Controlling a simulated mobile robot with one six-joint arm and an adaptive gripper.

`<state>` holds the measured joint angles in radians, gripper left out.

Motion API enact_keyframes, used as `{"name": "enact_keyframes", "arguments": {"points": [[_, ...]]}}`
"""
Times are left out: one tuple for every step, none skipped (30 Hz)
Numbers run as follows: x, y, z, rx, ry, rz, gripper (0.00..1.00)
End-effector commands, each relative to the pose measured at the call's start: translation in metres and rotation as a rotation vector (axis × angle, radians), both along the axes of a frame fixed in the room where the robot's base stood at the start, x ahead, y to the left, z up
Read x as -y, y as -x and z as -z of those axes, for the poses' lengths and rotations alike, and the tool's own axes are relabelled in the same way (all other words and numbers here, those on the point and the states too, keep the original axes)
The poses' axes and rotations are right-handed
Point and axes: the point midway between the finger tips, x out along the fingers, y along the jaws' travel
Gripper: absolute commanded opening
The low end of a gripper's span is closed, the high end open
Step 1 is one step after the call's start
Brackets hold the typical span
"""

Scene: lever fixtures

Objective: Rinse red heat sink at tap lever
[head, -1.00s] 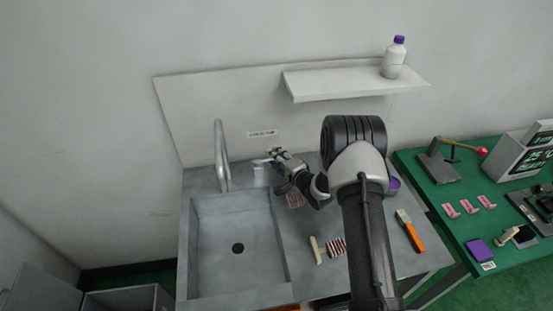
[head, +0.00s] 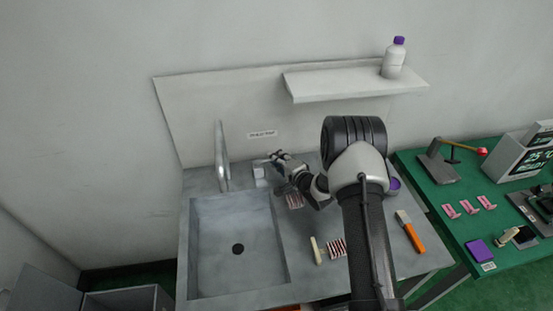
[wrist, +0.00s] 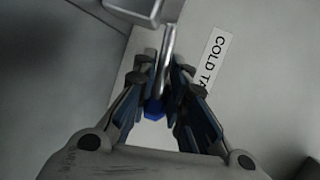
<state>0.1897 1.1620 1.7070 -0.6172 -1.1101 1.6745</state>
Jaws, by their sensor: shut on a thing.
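In the head view my gripper (head: 276,158) is at the back of the counter, right of the spout, by a small pale tap block (head: 262,176). A reddish striped block (head: 295,201) lies on the counter just below my wrist. A second red-and-white striped block (head: 337,247) lies nearer the front, partly behind my arm. I cannot tell which is the red heat sink.
The grey sink (head: 238,283) with its curved spout (head: 222,160) is at left. A pale-handled tool (head: 316,250) and an orange-handled brush (head: 412,234) lie on the counter. A shelf (head: 350,82) with a white bottle (head: 393,64) hangs above. A green table (head: 445,192) stands at right.

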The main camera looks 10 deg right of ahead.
Motion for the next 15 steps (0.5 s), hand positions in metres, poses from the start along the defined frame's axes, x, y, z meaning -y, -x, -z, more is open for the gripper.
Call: {"name": "enact_keyframes", "arguments": {"points": [[0.000, 0.000, 0.000, -0.001, -0.001, 0.000, 0.00], [0.000, 0.000, 0.000, -0.001, -0.001, 0.000, 0.00], [0.000, 0.001, 0.000, -0.001, -0.001, 0.003, 0.00], [-0.001, 0.001, 0.001, -0.001, -0.002, 0.008, 0.00], [-0.002, 0.002, 0.001, -0.002, -0.002, 0.014, 0.00], [-0.002, 0.002, 0.001, -0.001, -0.002, 0.029, 0.00], [-0.003, 0.003, 0.000, -0.002, -0.003, 0.043, 0.00], [-0.003, 0.005, 0.000, -0.002, -0.004, 0.060, 0.00], [-0.003, 0.006, 0.000, -0.001, -0.004, 0.084, 0.00], [-0.004, 0.007, 0.000, -0.001, -0.003, 0.103, 0.00], [-0.004, 0.009, 0.000, -0.002, -0.004, 0.121, 0.00], [-0.004, 0.010, 0.001, -0.001, -0.002, 0.145, 0.00], [-0.004, 0.011, 0.001, -0.002, -0.002, 0.160, 0.00], [-0.004, 0.012, 0.001, -0.001, -0.003, 0.176, 0.00], [-0.004, 0.013, 0.001, 0.000, -0.002, 0.194, 0.00]]}}
